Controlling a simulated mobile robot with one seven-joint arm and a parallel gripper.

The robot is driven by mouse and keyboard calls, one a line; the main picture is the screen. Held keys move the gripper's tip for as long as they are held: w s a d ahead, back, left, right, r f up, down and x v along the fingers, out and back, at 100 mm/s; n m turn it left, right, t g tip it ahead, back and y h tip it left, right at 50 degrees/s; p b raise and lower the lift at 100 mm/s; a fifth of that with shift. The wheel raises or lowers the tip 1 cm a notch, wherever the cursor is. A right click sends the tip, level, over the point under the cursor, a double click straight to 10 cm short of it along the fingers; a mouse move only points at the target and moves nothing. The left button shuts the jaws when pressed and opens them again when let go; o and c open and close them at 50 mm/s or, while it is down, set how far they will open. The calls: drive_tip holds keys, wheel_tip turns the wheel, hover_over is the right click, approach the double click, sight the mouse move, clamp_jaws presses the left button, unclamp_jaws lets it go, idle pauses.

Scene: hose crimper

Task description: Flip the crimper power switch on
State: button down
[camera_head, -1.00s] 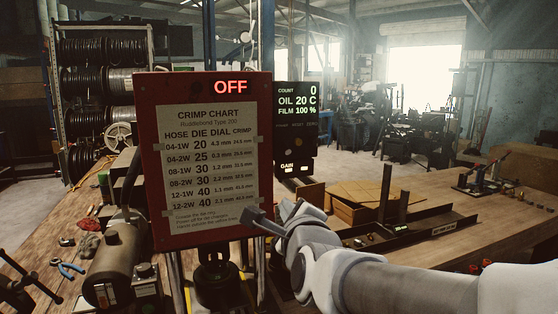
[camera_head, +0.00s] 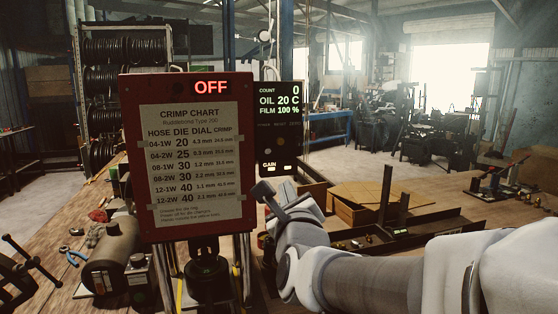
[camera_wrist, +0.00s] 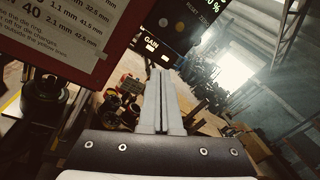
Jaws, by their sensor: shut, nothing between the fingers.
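The crimper's red panel (camera_head: 127,160) stands left of centre, with a lit red OFF sign (camera_head: 211,88) at its top and a crimp chart (camera_head: 195,165) on its face. In the wrist view its lower corner (camera_wrist: 105,62) fills the upper left. I cannot make out a power switch in either view. My gripper (camera_head: 263,191) is shut and empty just right of the panel's right edge, near its lower part. In the wrist view the closed fingers (camera_wrist: 160,74) point up toward the black display, apart from the panel's face.
A black display (camera_head: 279,125) reading oil 20 C and film 100 % stands behind the gripper. A cardboard box (camera_head: 352,205) and black tray (camera_head: 440,225) sit at right.

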sight(266, 147)
drive_tip(key=shift+w, duration=0.1)
drive_tip(key=w+p, duration=0.1)
drive_tip(key=w, duration=0.2)
drive_tip(key=w+p, duration=0.1)
drive_tip(key=w, duration=0.2)
drive_tip(key=w+a, duration=0.1)
drive_tip(key=w, duration=0.2)
drive_tip(key=shift+w+r+p, duration=0.15)
drive_tip(key=shift+r+p, duration=0.15)
drive_tip(key=shift+p, duration=0.1)
drive_tip(key=r+p, duration=0.1)
drive_tip(key=s+a+r+p, duration=0.1)
drive_tip(key=shift+a+r, duration=0.2)
drive_tip(key=shift+r, duration=0.1)
drive_tip(key=shift+s+a+r, duration=0.1)
drive_tip(key=shift+a+r, duration=0.15)
drive_tip(key=shift+s+r+g, duration=0.2)
drive_tip(key=shift+r+g, duration=0.15)
drive_tip(key=shift+g, duration=0.35)
